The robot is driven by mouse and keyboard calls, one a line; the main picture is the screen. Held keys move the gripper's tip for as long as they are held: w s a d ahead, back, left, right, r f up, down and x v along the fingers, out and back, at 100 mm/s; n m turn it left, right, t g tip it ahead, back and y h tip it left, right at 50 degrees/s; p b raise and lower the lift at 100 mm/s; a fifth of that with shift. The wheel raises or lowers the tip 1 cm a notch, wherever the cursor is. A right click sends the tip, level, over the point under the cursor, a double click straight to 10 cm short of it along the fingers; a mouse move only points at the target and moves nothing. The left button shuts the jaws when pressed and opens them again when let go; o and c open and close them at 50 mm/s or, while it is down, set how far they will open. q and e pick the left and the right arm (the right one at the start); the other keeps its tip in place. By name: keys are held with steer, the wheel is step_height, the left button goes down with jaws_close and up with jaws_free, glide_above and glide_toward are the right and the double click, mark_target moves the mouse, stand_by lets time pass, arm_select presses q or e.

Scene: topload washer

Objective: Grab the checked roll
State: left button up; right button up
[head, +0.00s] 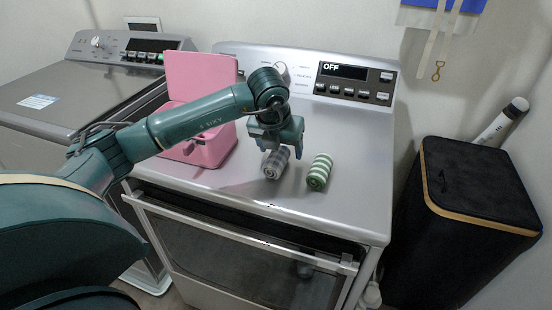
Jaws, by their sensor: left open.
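The checked roll (274,165), grey and white, lies on top of the silver dryer (345,205), near its front. My left gripper (279,151) points down right over it and hides its upper end. The gripper is open, with its fingers close to the roll. I cannot tell whether they touch it or reach around its sides. My right gripper is not in view.
A green-and-white striped roll (319,172) lies just right of the checked roll. A pink open box (205,140) stands to the left, behind my left arm. The dryer's control panel (340,80) rises at the back. A black hamper (470,190) stands at the right.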

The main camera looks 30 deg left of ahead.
arm_select(q)
steer(key=shift+c, duration=0.5)
steer(key=c, duration=1)
steer(key=shift+o, duration=0.2)
